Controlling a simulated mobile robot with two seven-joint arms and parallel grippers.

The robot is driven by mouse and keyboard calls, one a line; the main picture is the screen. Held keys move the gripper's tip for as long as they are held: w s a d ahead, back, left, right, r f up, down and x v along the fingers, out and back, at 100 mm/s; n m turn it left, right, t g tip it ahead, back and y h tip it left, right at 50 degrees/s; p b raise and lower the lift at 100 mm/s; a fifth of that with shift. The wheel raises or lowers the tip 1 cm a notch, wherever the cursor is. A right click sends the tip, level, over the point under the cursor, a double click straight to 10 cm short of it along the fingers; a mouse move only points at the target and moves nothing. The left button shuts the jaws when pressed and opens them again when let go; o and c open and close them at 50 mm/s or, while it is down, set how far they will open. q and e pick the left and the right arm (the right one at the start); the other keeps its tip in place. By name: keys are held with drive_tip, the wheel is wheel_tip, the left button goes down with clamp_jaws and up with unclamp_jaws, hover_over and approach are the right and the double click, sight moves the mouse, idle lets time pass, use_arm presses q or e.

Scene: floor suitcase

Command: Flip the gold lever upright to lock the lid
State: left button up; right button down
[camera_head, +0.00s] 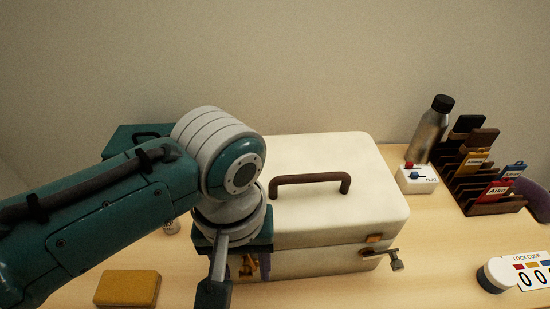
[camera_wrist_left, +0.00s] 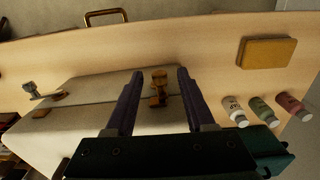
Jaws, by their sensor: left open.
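A cream suitcase (camera_head: 330,230) lies shut on the table, with a brown handle on its lid. On its front, a gold latch (camera_head: 247,266) is partly hidden behind my left gripper (camera_head: 252,272). In the left wrist view, this latch's gold lever (camera_wrist_left: 158,78) lies between the two purple fingers of the gripper (camera_wrist_left: 160,73). The fingers are open, with a gap visible on both sides of the lever. A second latch with a metal lever (camera_head: 395,259) sticks out at the suitcase's right front; it also shows in the left wrist view (camera_wrist_left: 40,94). My right gripper is out of view.
A mustard box (camera_head: 127,288) lies at the front left. A lock code card (camera_head: 535,277) and a white round container (camera_head: 496,275) lie at the right. A bottle (camera_head: 428,132), a switch box (camera_head: 417,180) and a card rack (camera_head: 490,190) stand behind. Small cans (camera_wrist_left: 262,108) stand left of the suitcase.

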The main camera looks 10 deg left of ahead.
use_arm(q)
drive_tip(key=shift+c, duration=0.3)
clamp_jaws()
idle(0.3)
drive_tip(key=shift+w+d+y, duration=0.1)
drive_tip(key=shift+d+y, duration=0.25)
drive_tip(key=shift+y, duration=0.15)
drive_tip(key=shift+w+d+g+y, duration=0.1)
drive_tip(key=shift+d+g+y, duration=0.1)
drive_tip(key=shift+g+y, duration=0.15)
drive_tip(key=shift+o, duration=0.3)
unclamp_jaws()
